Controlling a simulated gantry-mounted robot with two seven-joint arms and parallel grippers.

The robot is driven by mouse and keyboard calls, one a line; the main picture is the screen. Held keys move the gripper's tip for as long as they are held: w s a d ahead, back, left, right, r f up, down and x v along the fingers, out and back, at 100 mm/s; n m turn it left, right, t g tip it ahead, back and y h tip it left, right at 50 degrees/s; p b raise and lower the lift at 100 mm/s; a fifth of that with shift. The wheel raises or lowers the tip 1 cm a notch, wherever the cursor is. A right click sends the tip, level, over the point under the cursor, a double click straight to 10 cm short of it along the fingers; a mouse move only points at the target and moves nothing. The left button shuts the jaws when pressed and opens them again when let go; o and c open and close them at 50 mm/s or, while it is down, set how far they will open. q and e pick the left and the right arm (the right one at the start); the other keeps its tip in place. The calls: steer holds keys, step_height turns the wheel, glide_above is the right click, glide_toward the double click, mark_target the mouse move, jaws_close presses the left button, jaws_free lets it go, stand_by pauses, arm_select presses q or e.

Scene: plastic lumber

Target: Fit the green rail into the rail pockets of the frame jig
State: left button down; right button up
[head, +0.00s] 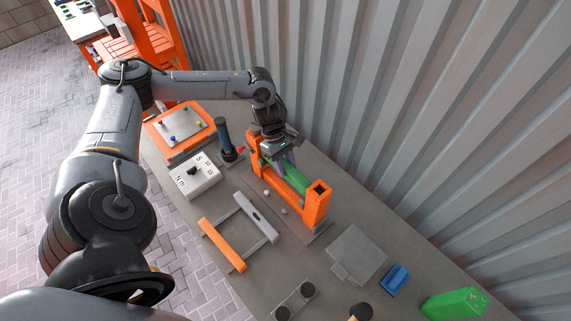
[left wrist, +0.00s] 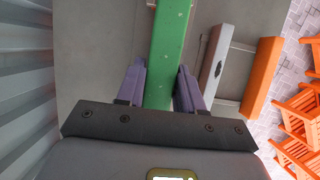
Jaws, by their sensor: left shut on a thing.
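The green rail (head: 298,181) lies lengthwise between the two upright orange end posts of the frame jig (head: 316,204) in the head view. My left gripper (head: 283,166) is shut on the rail, reaching down from above near the far post. In the left wrist view, the green rail (left wrist: 168,50) runs between the two purple fingers of the left gripper (left wrist: 160,82). Whether the rail ends are seated in the pockets cannot be told; the far end is partly hidden by the gripper. My right gripper is not in view.
An assembly of grey and orange bars (head: 222,245) lies in front of the jig. A white box with printed markings (head: 195,177), a dark-handled tool (head: 225,138) and an orange tray (head: 181,131) stand left. A grey plate (head: 357,252), blue block (head: 395,280) and green box (head: 456,303) are right. A corrugated wall (head: 420,110) rises behind.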

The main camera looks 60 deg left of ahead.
mark_target(286, 172)
arm_select(q)
steer(key=shift+f+b, duration=0.8)
steer(key=shift+f, duration=0.2)
steer(key=shift+f+b, duration=0.8)
steer(key=shift+f, duration=0.2)
steer(key=c, duration=0.6)
jaws_free()
steer(key=shift+c, duration=0.2)
steer(key=shift+r, duration=0.1)
steer(key=shift+a+r, duration=0.2)
steer(key=shift+r, duration=0.1)
steer(key=v, duration=1)
steer(key=shift+b, duration=0.35)
steer(key=shift+s, duration=0.1)
